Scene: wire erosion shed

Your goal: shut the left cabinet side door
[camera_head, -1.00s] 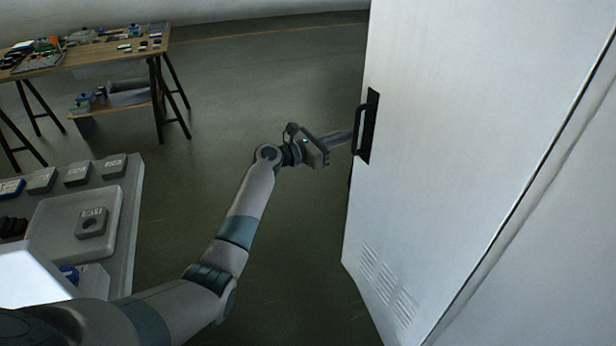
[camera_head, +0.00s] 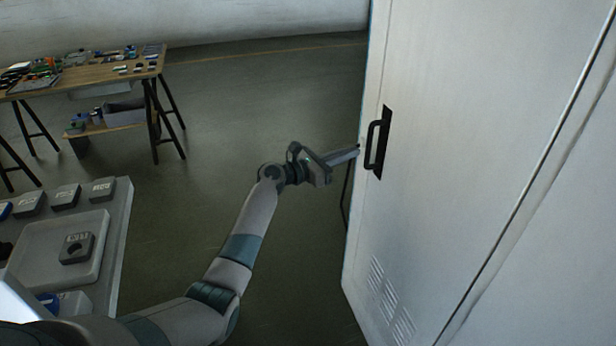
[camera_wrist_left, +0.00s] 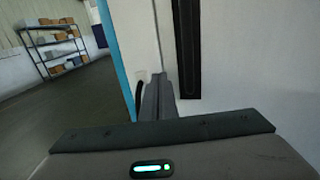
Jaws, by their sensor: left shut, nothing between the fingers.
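The left cabinet side door (camera_head: 450,130) is a tall white panel with louvre slots near its bottom. Its black handle (camera_head: 376,145) is by its left edge. My left gripper (camera_head: 357,151) is shut and empty, its fingertips at the door's left edge, just left of the handle. I cannot tell if they touch the door. In the left wrist view the shut fingers (camera_wrist_left: 157,98) point at the white panel, beside a dark vertical strip (camera_wrist_left: 187,50) and a blue edge (camera_wrist_left: 117,55). My right gripper is not in view.
A wooden trestle table (camera_head: 100,72) with small parts stands at the back left. A grey panel with a tray and labelled blocks (camera_head: 70,245) is at the lower left. Open floor (camera_head: 250,100) lies between. Shelving (camera_wrist_left: 58,45) shows in the wrist view.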

